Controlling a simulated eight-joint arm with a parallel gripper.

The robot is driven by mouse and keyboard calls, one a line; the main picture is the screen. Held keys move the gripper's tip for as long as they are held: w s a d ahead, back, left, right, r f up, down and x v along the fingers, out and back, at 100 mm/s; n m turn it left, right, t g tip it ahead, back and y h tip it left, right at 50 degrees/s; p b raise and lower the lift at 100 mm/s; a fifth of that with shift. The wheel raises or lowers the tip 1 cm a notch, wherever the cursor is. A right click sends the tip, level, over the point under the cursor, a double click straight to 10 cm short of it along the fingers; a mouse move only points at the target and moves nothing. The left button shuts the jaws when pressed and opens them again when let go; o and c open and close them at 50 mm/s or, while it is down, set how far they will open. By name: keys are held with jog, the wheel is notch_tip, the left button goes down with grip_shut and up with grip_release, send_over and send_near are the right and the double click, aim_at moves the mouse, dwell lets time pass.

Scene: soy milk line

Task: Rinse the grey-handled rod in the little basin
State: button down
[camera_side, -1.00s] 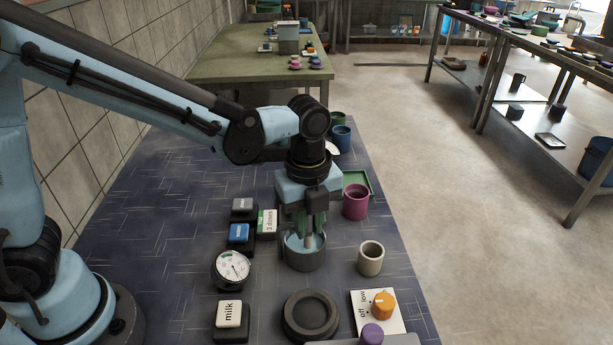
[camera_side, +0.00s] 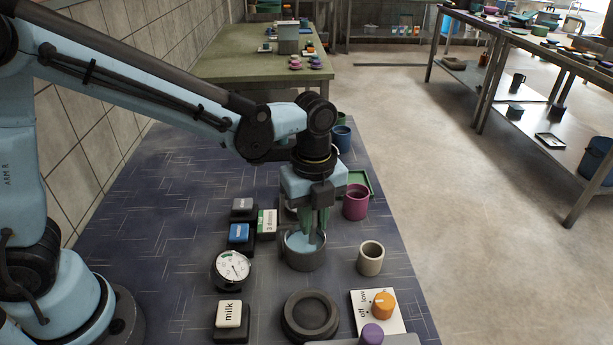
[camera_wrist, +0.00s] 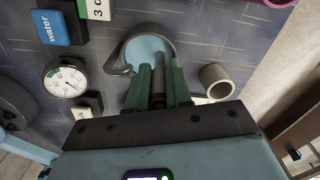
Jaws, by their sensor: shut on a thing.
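The little basin (camera_side: 304,262) is a round grey pot with pale blue liquid inside, standing on the dark blue table. It also shows in the wrist view (camera_wrist: 127,53). My gripper (camera_side: 315,219), with green fingers, points down over the basin. It is shut on the grey-handled rod (camera_wrist: 158,68), a dark grey shaft between the fingers in the wrist view. The rod's lower end reaches toward the liquid inside the basin rim; its tip is hidden, so I cannot tell how deep it is.
A beige cup (camera_side: 370,260) stands just right of the basin, and a magenta cup (camera_side: 355,203) behind it. A dial gauge (camera_side: 232,270), a blue button (camera_side: 239,233) and a milk button (camera_side: 229,315) are left. A black round pad (camera_side: 310,317) lies in front. The table's left part is clear.

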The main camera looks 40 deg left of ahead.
jog(key=shift+s+a, duration=0.1)
jog(key=shift+s, duration=0.3)
jog(key=shift+r, duration=3)
